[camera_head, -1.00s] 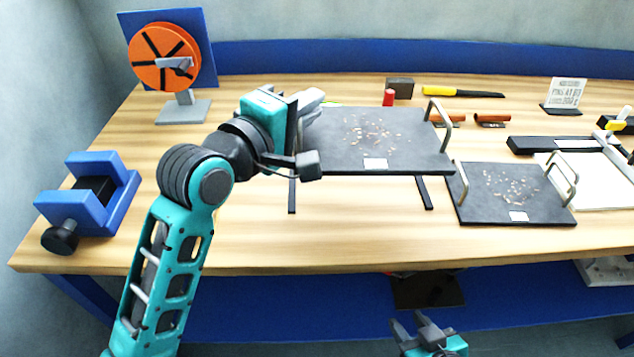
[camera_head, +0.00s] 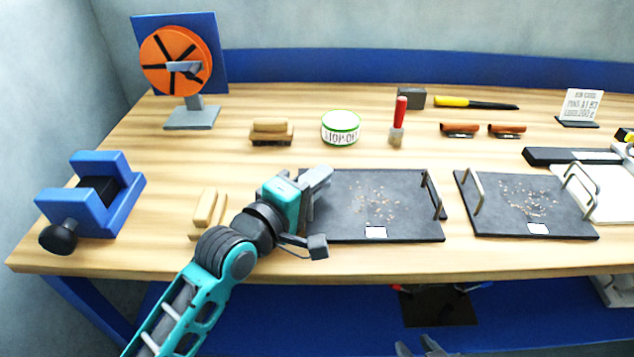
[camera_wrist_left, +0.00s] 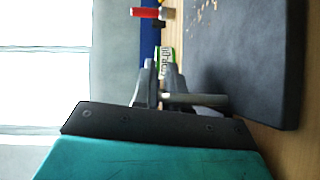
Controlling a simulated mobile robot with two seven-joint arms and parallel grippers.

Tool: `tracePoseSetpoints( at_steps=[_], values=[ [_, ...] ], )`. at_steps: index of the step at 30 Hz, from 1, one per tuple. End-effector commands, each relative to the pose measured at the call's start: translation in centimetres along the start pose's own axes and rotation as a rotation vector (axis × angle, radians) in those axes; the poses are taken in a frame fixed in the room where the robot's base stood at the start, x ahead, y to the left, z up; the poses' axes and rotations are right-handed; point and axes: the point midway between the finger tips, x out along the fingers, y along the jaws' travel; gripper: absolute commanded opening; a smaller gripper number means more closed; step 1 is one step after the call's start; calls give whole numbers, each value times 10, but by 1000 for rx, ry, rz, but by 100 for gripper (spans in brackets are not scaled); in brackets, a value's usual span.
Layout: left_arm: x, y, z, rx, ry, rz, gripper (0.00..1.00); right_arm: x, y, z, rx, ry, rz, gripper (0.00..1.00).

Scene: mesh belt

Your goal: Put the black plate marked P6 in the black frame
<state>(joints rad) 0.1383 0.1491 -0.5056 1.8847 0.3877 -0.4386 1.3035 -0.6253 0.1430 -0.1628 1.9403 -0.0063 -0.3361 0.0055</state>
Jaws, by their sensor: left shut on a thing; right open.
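A black plate (camera_head: 370,192) with light chips and a white label lies flat at the front middle of the table. The label is too small to read as P6. My left gripper (camera_head: 316,184) is shut on this plate's left handle; the handle also shows between the fingers in the left wrist view (camera_wrist_left: 195,99). The black frame is hidden, apparently beneath the plate, and I cannot tell whether the plate is seated in it. A second black plate (camera_head: 525,198) with handles lies to the right. My right gripper (camera_head: 424,347) is open and empty at the bottom edge, below the table.
A blue clamp (camera_head: 120,205) and wooden brushes (camera_head: 208,208) are on the left. A green-white tin (camera_head: 340,128), a red-handled brush (camera_head: 400,115) and orange-handled tools (camera_head: 460,129) stand behind the plate. The orange wheel (camera_head: 165,62) is at the back left.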

Motion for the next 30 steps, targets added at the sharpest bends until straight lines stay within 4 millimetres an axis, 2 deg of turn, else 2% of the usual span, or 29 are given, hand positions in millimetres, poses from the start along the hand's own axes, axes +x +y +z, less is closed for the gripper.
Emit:
tracePoseSetpoints(
  at_steps=[3, 4, 11, 18, 22, 26, 30],
  values=[
    [0, 1, 0, 3, -1, 1, 0, 0, 0, 0, 0, 0, 0, 41],
    [0, -3, 1, 6, -2, -8, 16, 0, 0, 0, 0, 0, 0, 41],
    [0, -2, 1, 4, -1, -6, 38, 0, 0, 0, 0, 0, 0, 41],
    [0, -1, 0, 4, -1, -5, 38, 0, 0, 0, 0, 0, 0, 41],
    [-9, -2, 0, 3, -1, -7, 38, -1, 0, -1, 0, 0, 0, 41],
    [-30, -1, 1, 4, -1, -7, 38, -2, 0, -3, 0, 0, 0, 41],
    [-61, -2, 1, 4, -2, -8, 38, -3, 0, -5, 0, 0, 0, 41]
  ],
)
